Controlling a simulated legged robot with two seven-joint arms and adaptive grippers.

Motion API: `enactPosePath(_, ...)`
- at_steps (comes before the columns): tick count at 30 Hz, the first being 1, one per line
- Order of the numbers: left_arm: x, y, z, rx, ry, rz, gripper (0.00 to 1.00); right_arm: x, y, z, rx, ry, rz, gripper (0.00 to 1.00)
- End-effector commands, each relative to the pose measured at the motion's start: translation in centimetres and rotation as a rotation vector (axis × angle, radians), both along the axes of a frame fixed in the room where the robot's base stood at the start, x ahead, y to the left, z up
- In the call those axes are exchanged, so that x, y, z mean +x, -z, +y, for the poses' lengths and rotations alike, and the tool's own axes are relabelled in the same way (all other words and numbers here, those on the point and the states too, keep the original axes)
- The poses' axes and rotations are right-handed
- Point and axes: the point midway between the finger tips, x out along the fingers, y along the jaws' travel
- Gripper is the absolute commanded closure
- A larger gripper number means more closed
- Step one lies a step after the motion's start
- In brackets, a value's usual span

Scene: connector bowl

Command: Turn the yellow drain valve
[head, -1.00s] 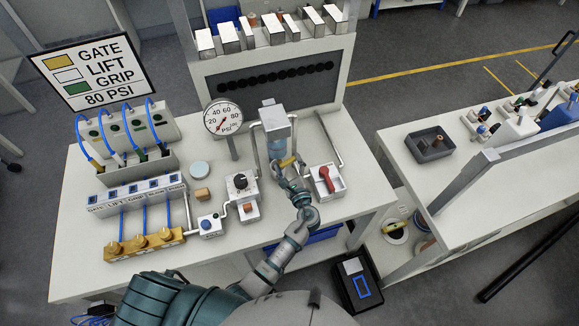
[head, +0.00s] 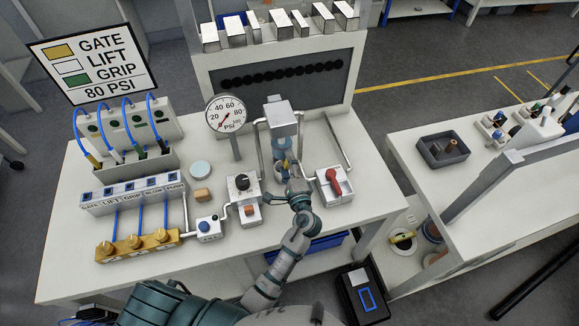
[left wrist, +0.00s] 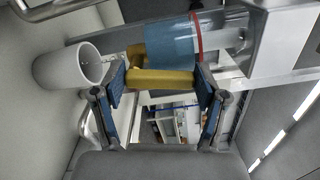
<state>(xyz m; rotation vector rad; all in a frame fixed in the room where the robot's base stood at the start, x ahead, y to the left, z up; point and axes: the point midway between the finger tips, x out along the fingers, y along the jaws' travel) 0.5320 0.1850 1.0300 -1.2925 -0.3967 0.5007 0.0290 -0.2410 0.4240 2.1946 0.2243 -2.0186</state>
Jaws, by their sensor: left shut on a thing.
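The yellow drain valve (left wrist: 158,78) sits at the end of the blue filter bowl (left wrist: 168,43) and lies between my left gripper's fingers in the left wrist view. My left gripper (left wrist: 160,88) is shut on the valve, one blue-padded finger at each side. In the head view my left gripper (head: 286,176) is just below the filter unit (head: 282,115) and hides most of the valve; only a small yellow part shows. My right gripper is in neither view.
A red-handled valve (head: 332,182) stands close to the right of my gripper. A black-knobbed regulator (head: 242,185) stands to the left, and a pressure gauge (head: 226,114) behind it. A white cylinder (left wrist: 68,65) shows in the left wrist view. The table's front right is clear.

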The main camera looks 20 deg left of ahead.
Motion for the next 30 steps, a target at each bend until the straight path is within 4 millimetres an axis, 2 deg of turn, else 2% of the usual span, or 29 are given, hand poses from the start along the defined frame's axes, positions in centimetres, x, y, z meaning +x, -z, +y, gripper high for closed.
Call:
enactPosePath(6, -0.16, 0.31, 0.18, -0.053, -0.001, -0.031, 0.62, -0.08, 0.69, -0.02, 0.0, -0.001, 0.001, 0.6)
enactPosePath(22, -0.21, 0.39, 0.23, -0.071, -0.002, -0.038, 0.62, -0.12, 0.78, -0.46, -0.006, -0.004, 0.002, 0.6)
enactPosePath(23, -0.21, 0.39, 0.23, -0.071, -0.002, -0.038, 0.2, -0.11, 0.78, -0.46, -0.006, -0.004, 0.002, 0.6)
enactPosePath(24, -0.2, 0.4, 0.23, -0.071, -0.002, -0.038, 0.1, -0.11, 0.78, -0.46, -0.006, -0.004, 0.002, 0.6)
enactPosePath(25, -0.19, 0.38, 0.23, -0.07, -0.002, -0.039, 0.02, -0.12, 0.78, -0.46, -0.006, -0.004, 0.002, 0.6)
enactPosePath(30, -0.16, 0.27, 0.22, -0.07, -0.001, -0.041, 0.02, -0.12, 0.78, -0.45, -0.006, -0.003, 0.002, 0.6)
